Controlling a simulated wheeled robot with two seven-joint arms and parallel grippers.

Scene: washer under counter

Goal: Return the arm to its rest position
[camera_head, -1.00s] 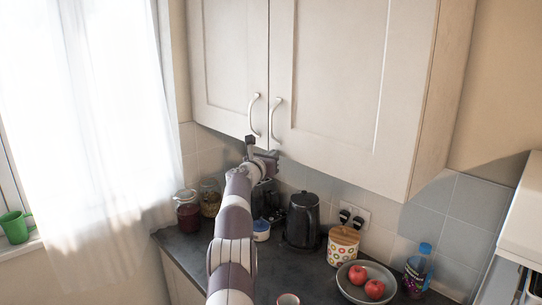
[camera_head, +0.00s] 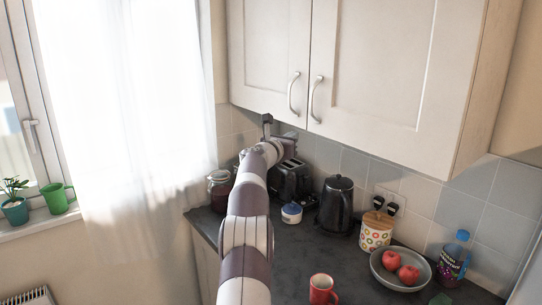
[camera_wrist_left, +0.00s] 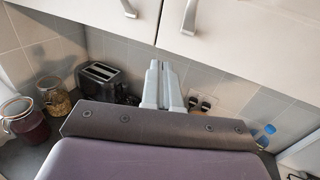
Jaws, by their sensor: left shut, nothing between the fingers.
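My left arm (camera_head: 246,235) reaches up from the bottom of the head view over the counter. My left gripper (camera_head: 290,141) is at its far end, just below the lower edge of the wall cabinet and left of its handles. In the wrist view the two pale fingers (camera_wrist_left: 162,86) are shut together with nothing between them. They point toward the tiled wall below the cabinet, apart from the handles. My right gripper is not in view.
The wall cabinet (camera_head: 380,60) hangs close above the gripper. The dark counter (camera_head: 285,255) holds a toaster (camera_head: 290,182), kettle (camera_head: 336,204), dotted canister (camera_head: 376,232), red mug (camera_head: 322,289), fruit bowl (camera_head: 385,280) and bottle (camera_head: 453,262). A curtained window (camera_head: 125,90) is on the left.

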